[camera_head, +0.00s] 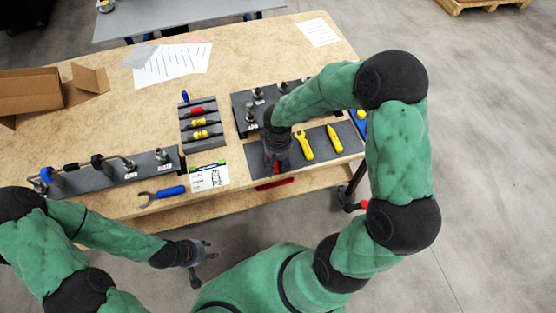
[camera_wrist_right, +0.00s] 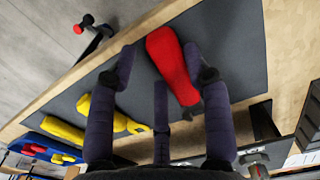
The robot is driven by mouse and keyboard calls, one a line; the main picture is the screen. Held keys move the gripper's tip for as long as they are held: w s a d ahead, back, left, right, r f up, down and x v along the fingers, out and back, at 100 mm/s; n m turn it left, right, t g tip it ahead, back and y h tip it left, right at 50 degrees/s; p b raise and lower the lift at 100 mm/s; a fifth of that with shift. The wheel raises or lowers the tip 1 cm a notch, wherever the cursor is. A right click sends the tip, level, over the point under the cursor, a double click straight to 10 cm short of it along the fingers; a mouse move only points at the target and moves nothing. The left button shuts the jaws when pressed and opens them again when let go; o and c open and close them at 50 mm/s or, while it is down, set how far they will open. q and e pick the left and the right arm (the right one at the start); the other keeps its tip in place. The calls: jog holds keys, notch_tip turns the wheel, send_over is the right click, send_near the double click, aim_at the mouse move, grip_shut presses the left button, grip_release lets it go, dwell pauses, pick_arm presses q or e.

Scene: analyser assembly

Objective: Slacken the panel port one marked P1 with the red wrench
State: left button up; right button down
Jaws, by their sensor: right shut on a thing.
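The red wrench lies at the grey tool mat (camera_head: 318,156); its red handle (camera_wrist_right: 172,60) shows between the fingers in the right wrist view. My right gripper (camera_head: 277,160) is shut on that handle, low over the mat's left part. In the head view the gripper mostly hides the wrench. The dark port panel (camera_head: 241,101) stands just behind the mat, with several metal fittings and small white labels. I cannot read which label is P1, and my right arm covers part of the panel. My left gripper (camera_head: 207,252) is open and empty in front of the table.
A yellow wrench (camera_head: 303,146) and a yellow screwdriver (camera_head: 334,139) lie right of my right gripper. A rack (camera_head: 186,115) with coloured parts, a marked card (camera_head: 209,178), a blue-handled wrench (camera_head: 163,195) and a panel with tubing (camera_head: 112,180) are to the left. Cardboard (camera_head: 30,90) lies far left.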

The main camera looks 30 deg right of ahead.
jog(key=shift+s+a+r+p, duration=0.1)
jog(key=shift+s+r+p, duration=0.1)
jog(key=shift+r+p, duration=0.65)
jog(key=shift+s+d+r+p, duration=0.15)
jog(key=shift+r+p, duration=0.35)
jog(key=shift+r, duration=0.7)
jog(key=shift+s+a+r+p, duration=0.15)
jog(key=shift+s+r+p, duration=0.1)
jog(key=shift+r+p, duration=0.6)
pick_arm(q)
notch_tip(320, 180, up, 4)
pick_arm(e)
jog(key=shift+r, duration=0.15)
jog(key=shift+w+a, duration=0.1)
